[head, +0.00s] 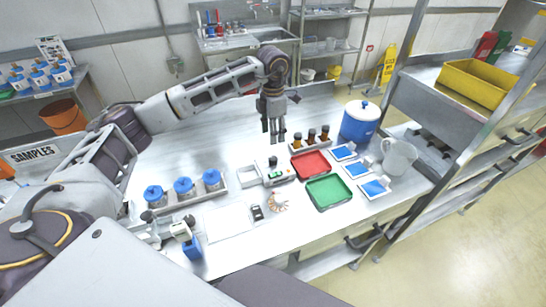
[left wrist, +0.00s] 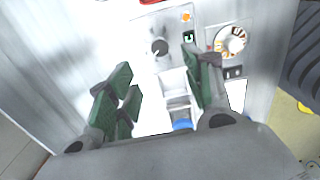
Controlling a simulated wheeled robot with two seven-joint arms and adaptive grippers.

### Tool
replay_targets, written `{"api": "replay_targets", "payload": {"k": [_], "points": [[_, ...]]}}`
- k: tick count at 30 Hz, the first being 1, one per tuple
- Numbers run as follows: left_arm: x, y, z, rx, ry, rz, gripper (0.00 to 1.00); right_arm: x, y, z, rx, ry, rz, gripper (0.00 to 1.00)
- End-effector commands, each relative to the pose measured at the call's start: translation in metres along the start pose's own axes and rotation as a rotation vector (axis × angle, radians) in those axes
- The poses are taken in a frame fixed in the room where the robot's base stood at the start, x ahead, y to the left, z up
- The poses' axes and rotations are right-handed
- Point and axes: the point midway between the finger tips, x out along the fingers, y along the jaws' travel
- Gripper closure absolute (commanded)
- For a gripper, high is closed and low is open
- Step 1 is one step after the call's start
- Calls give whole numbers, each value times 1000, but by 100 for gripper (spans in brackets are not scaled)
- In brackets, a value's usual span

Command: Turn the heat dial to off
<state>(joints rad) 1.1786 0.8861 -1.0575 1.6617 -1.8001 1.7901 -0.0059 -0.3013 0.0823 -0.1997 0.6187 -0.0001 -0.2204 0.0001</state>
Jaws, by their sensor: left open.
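The heat dial looks to be the black knob (head: 273,161) on a small white device (head: 284,177) with a green display, near the middle of the bench. In the left wrist view the knob (left wrist: 160,47) stands on the pale panel beside an orange light; its pointer setting is too small to read. My left gripper (head: 273,135) is above and behind the knob, apart from it, fingers pointing down. In the left wrist view the gripper (left wrist: 158,68) is open and empty, with the knob just beyond the gap between its fingertips. My right gripper is not in view.
Small brown bottles (head: 311,137) stand behind. Blue-lidded jars (head: 184,187) are at left.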

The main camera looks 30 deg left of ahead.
Motion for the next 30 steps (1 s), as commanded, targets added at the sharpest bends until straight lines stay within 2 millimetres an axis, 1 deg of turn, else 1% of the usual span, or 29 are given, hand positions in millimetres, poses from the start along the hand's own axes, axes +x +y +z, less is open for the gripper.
{"api": "replay_targets", "payload": {"k": [21, 27, 30], "points": [[92, 0, -1, 0, 2, 0, 49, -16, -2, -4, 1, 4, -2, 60], [112, 0, 0, 0, 1, 0, 49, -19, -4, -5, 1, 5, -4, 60], [117, 0, 0, 1, 0, 1, 49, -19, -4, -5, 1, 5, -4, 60]]}}
